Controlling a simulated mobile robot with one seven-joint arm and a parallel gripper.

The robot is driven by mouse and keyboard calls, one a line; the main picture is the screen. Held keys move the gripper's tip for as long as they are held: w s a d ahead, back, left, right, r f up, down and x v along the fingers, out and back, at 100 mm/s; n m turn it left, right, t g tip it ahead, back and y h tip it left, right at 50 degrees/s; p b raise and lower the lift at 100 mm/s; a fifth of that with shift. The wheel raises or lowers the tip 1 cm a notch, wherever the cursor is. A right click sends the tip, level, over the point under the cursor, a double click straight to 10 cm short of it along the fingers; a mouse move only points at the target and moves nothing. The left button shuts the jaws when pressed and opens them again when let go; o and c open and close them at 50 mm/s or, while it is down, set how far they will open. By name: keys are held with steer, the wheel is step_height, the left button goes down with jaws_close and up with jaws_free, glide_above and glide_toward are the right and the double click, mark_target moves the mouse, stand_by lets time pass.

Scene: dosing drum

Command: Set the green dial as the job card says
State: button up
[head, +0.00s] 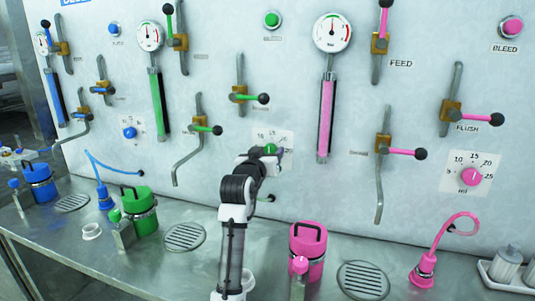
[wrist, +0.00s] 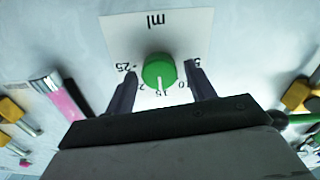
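The green dial (head: 270,149) is on the upright panel, partly hidden by my gripper (head: 263,156) in the head view. In the wrist view the dial (wrist: 159,70) sits between the two fingers of my gripper (wrist: 161,70). The fingers are open, one on each side of the dial, with a visible gap on both sides. The white scale card (wrist: 155,35) appears upside down there, with "ml" and numbers from 5 to 25. The dial's white mark points at about 15. I cannot make out a job card in either view.
A pink dial (head: 472,176) is at the right, a blue dial (head: 129,132) at the left. Green (head: 140,213) and pink canisters (head: 308,250) stand on the steel bench.

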steer(key=c, duration=0.8)
steer(key=shift+n+p, duration=0.3)
steer(key=shift+n, duration=0.1)
steer(key=n+p, duration=0.1)
steer(key=n, duration=0.2)
steer(key=shift+r+p, duration=0.1)
steer(key=shift+p, duration=0.25)
steer(key=n+p, duration=0.2)
steer(key=n, duration=0.2)
steer(key=shift+n+p, duration=0.3)
steer(key=shift+n, duration=0.1)
steer(key=shift+a, duration=0.1)
steer(key=o, duration=1)
steer(key=shift+c, duration=0.2)
